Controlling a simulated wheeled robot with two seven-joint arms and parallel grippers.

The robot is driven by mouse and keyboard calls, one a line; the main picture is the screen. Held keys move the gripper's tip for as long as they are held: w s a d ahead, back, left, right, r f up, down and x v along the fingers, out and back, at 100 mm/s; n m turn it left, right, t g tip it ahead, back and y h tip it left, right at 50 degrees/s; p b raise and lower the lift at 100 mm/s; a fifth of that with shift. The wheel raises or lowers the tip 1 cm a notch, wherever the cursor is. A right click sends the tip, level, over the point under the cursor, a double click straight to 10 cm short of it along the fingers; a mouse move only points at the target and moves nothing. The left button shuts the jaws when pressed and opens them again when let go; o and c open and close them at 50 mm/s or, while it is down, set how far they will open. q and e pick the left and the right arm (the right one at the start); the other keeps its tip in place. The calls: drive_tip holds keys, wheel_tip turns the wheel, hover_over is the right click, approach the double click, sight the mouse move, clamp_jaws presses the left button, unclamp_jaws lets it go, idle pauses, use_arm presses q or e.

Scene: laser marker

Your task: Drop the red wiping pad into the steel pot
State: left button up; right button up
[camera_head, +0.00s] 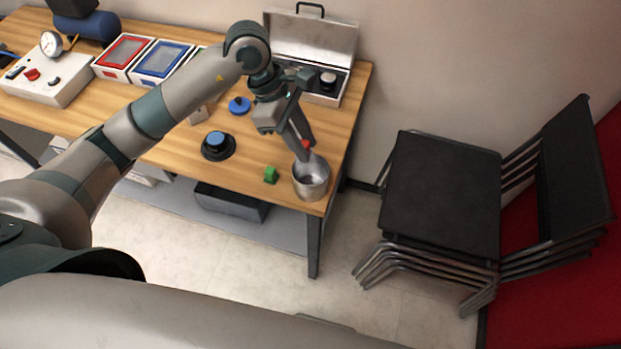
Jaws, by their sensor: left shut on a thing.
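The steel pot (311,185) stands at the front right corner of the wooden table (186,158). My left gripper (304,148) points down over the pot's back rim. It is shut on the red wiping pad (306,144), of which only a small red part shows between the fingertips. The pad is above or just at the pot's mouth; the exact height is hard to tell. My right gripper is not in view.
A black round base with a blue top (216,144) and a blue knobbed disc (239,105) lie further left. An open metal case (313,43) stands behind. Stacked black chairs (440,185) stand right of the table.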

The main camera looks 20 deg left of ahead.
use_arm(q)
drive_tip(key=shift+f, duration=0.1)
drive_tip(key=o, duration=1)
drive_tip(key=shift+b+v, duration=0.4)
drive_tip(key=shift+v, duration=0.35)
drive_tip(key=b+v, duration=0.5)
drive_tip(key=v, duration=1.1)
